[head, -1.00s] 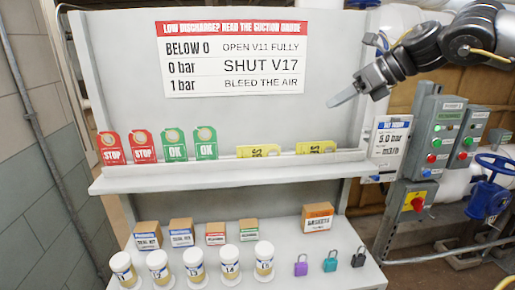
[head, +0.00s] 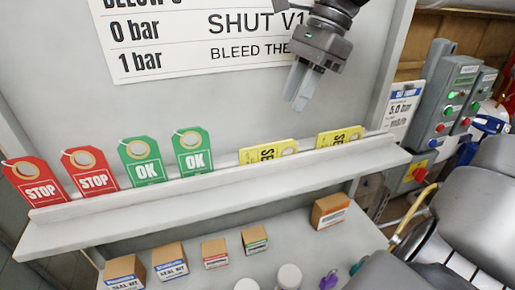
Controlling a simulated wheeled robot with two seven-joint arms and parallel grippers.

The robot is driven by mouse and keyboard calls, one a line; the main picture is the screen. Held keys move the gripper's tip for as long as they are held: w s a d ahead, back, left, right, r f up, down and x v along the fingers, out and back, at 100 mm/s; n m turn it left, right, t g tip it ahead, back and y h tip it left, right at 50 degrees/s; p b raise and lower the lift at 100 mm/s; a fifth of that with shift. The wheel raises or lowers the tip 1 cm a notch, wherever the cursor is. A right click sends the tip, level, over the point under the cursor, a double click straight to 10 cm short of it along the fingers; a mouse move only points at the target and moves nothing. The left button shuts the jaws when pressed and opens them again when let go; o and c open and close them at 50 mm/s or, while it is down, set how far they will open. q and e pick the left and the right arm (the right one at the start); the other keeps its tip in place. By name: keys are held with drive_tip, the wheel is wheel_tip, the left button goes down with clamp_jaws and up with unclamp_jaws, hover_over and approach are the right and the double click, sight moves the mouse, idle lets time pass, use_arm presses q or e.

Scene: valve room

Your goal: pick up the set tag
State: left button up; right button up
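Two yellow set tags lean tilted on the shelf in the head view, their lettering partly cut off: one near the middle (head: 268,153), one farther right (head: 339,137). My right gripper (head: 295,102) hangs from the top of the view with its fingers pointing down, above the yellow tags and apart from them. Its two fingers show close beside each other, and I cannot tell whether they are open or shut. Nothing shows between them. My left gripper is not in view.
Two red STOP tags (head: 92,178) and two green OK tags (head: 192,152) stand left on the same shelf (head: 230,205). Small boxes (head: 171,262) sit on the lower shelf. A sign (head: 200,40) hangs behind; a control box (head: 445,110) stands right.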

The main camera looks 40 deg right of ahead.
sight(271, 144)
drive_tip(key=x, duration=0.5)
drive_tip(key=shift+a+f+p, duration=0.1)
drive_tip(key=shift+f+p, duration=0.15)
drive_tip(key=shift+p, duration=0.1)
drive_tip(key=shift+s+a+f, duration=0.1)
drive_tip(key=shift+a+f, duration=0.05)
drive_tip(key=x, duration=0.1)
drive_tip(key=p+x, duration=0.1)
drive_tip(key=x, duration=0.1)
drive_tip(key=p+x, duration=0.1)
drive_tip(key=shift+w+a+f, duration=0.25)
drive_tip(key=shift+w+a, duration=0.1)
drive_tip(key=shift+w, duration=0.1)
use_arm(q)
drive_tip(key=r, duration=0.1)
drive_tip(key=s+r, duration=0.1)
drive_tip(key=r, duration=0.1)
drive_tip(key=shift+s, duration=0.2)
use_arm(e)
drive_tip(key=shift+s, duration=0.15)
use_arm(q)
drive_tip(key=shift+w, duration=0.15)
use_arm(e)
clamp_jaws()
